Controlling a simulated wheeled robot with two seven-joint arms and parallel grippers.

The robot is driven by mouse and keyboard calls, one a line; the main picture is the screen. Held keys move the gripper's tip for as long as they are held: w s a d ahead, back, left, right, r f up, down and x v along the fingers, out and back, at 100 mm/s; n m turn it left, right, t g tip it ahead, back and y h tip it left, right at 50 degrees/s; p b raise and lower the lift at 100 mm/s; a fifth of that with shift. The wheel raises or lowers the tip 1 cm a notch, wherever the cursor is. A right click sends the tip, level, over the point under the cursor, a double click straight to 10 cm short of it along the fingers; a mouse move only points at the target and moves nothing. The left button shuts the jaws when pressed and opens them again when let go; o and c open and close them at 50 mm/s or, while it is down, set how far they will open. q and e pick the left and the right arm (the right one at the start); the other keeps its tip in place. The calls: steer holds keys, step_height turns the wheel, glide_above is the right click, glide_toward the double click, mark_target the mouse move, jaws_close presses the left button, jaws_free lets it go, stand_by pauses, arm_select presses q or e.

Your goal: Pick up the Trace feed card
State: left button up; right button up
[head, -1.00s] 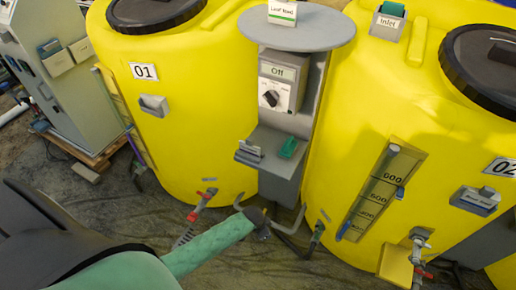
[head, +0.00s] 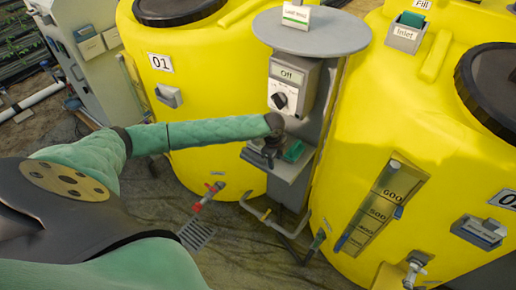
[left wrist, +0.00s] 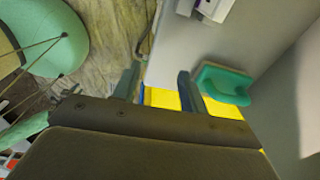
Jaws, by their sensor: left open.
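No card that I can read as the Trace feed card shows. A white card with a green stripe (head: 296,16) stands on the grey round top (head: 320,37) of the console; its small print looks like "Leaf feed". My left gripper (head: 268,152) is at the console's lower shelf, below the dial, left of a green piece (head: 293,151). In the left wrist view its fingers (left wrist: 156,88) are apart, with grey panel and a yellow surface seen between them. I cannot tell whether a card is there. The green piece (left wrist: 225,84) is right of the fingers. My right gripper is not visible.
Yellow tanks 01 (head: 205,95) and 02 (head: 430,130) flank the console closely. The console dial panel (head: 286,92) reads "Off". Holders sit on tank 01 (head: 168,96) and tank 02 (head: 478,231). Pipes and a red-handled valve (head: 207,197) lie low in front.

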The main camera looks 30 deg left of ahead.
arm_select(q)
step_height(320, 180, up, 6)
glide_above(255, 144)
steer(key=shift+w+d+m+g+y, duration=0.2)
steer(key=shift+d+m+g+y, duration=0.1)
steer(key=shift+d+y, duration=0.1)
steer(key=shift+a+r, duration=0.1)
steer(key=shift+a, duration=0.35)
steer(key=shift+f, duration=0.35)
steer(key=shift+w+f+p, duration=0.1)
steer(key=shift+f+p, duration=0.3)
steer(key=shift+p, duration=0.05)
steer(key=shift+f, duration=0.55)
steer(key=shift+f+p, duration=0.2)
steer(key=shift+p, duration=0.2)
step_height(255, 144, down, 3)
steer(key=shift+w+a+f+p, duration=0.1)
steer(key=shift+w+p, duration=0.05)
steer(key=shift+p, duration=0.95)
steer(key=shift+f, duration=0.75)
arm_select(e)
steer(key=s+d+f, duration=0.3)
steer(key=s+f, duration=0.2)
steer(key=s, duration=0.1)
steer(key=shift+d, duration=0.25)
